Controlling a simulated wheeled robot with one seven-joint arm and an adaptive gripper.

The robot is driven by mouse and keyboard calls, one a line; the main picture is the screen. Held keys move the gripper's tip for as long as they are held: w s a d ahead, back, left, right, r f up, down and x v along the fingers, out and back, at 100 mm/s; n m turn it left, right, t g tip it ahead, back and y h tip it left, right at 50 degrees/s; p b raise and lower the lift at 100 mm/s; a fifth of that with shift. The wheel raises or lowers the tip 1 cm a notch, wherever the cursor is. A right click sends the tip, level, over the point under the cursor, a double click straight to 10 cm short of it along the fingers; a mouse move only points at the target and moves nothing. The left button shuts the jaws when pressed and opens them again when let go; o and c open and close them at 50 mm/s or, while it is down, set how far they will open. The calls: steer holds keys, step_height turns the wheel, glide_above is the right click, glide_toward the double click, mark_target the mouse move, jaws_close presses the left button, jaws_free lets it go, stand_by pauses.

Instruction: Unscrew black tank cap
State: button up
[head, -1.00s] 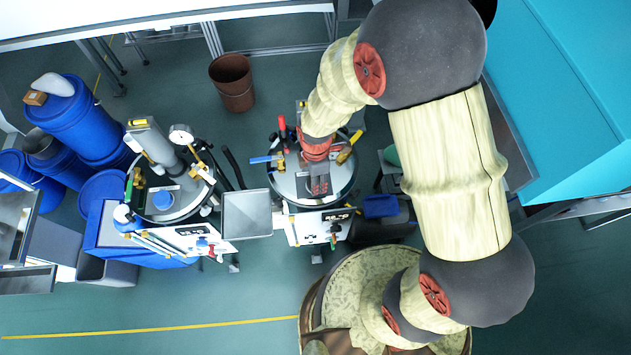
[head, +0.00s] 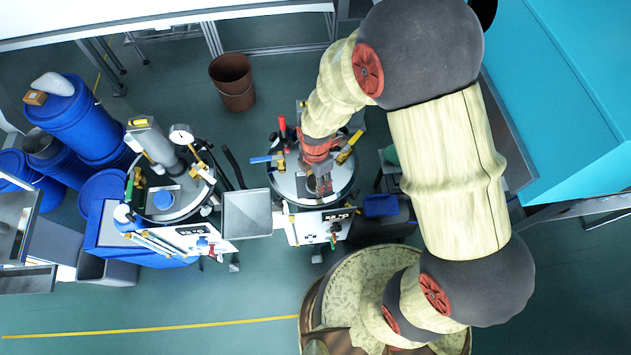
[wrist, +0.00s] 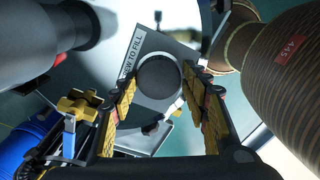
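The black tank cap (wrist: 158,77) is a round dark disc on a grey plate (wrist: 150,105) whose partly covered label ends in "TO FILL". My gripper (wrist: 160,73) is open, with yellow-padded fingers on the left and right of the cap in the wrist view. The fingertips lie close to the cap's edges; I cannot tell whether they touch it. In the head view my gripper (head: 324,188) points down over the lid of the right-hand tank (head: 345,185). There the cap is hidden by my gripper and wrist.
A red handle (head: 282,124), a blue handle (head: 262,159) and a yellow handle (head: 350,148) stand around this tank's lid. A second tank (head: 190,205) with a gauge (head: 181,134) is to the left. A grey tray (head: 246,215) sits between them.

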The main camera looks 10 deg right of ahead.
steer(key=shift+o, duration=0.8)
steer(key=m, duration=0.6)
steer(key=shift+w+r+m, duration=0.1)
steer(key=shift+m, duration=0.2)
steer(key=m, duration=0.7)
steer(key=shift+p, duration=0.4)
steer(key=m, duration=1.4)
steer(key=shift+p, duration=0.3)
steer(key=shift+c, duration=1.2)
steer(key=c, duration=0.8)
steer(key=shift+c, duration=0.2)
